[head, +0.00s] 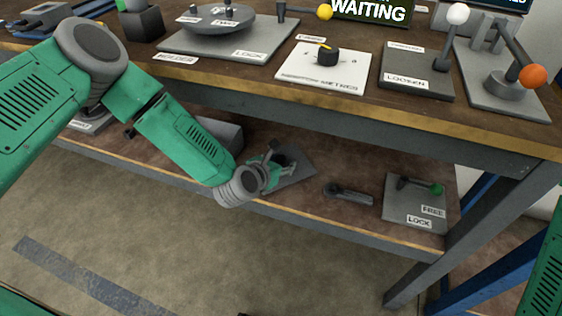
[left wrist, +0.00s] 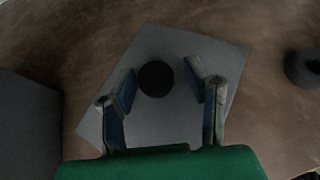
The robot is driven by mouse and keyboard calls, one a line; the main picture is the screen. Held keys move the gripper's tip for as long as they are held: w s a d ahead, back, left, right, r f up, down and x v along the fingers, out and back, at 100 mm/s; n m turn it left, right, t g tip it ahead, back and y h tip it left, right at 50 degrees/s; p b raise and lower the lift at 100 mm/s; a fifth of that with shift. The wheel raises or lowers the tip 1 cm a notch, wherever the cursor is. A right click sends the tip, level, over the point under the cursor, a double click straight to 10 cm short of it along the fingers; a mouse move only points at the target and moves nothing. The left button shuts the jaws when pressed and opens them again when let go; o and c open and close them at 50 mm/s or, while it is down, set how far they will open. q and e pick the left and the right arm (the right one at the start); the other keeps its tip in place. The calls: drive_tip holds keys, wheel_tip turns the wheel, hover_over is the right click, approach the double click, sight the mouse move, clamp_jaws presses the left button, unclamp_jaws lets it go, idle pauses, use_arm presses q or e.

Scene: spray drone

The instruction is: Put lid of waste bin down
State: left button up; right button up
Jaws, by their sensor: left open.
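My left gripper (head: 276,163) reaches down to the lower shelf and is open over a grey plate (head: 304,166). In the left wrist view its two fingers (left wrist: 161,76) stand either side of a dark round knob (left wrist: 156,80) on that plate (left wrist: 160,128). I cannot tell whether they touch the knob; gaps show beside it. In the head view the gripper hides most of the knob. I cannot make out a waste bin or its lid for certain in either view. My right gripper is not in view.
A grey box (head: 222,134) stands left of the plate, partly behind my arm. A dark lever piece (head: 348,194) and a FREE/LOCK plate with a green-tipped handle (head: 414,206) lie to the right. The workbench top (head: 270,72) overhangs the shelf, carrying several control fixtures.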

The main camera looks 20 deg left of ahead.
use_arm(q)
drive_tip(key=shift+s+r, duration=0.2)
drive_tip(key=p+v, duration=0.3)
drive_tip(key=v, duration=0.7)
drive_tip(key=shift+s+r+p, duration=0.15)
drive_tip(key=shift+s+p, duration=0.15)
drive_tip(key=shift+p, duration=0.1)
drive_tip(key=shift+s+a+r, duration=0.1)
drive_tip(key=shift+s+r, duration=0.05)
drive_tip(key=shift+s, duration=0.25)
drive_tip(key=s+d+f+m+g+h, duration=0.1)
drive_tip(key=s+f+m+g, duration=0.3)
drive_tip(key=s+m, duration=0.5)
drive_tip(key=s+d+f+m+g, duration=0.1)
drive_tip(key=s+f+m+g, duration=0.2)
drive_tip(key=s+m, duration=0.55)
drive_tip(key=s+a+m+g+y, duration=0.3)
drive_tip(key=s+a+m, duration=0.5)
drive_tip(key=m, duration=0.8)
drive_tip(key=a+g, duration=0.1)
drive_tip(key=a, duration=0.2)
drive_tip(key=shift+s+f+m+y, duration=0.2)
drive_tip(key=shift+s+m+y, duration=0.15)
drive_tip(key=shift+s+y, duration=0.05)
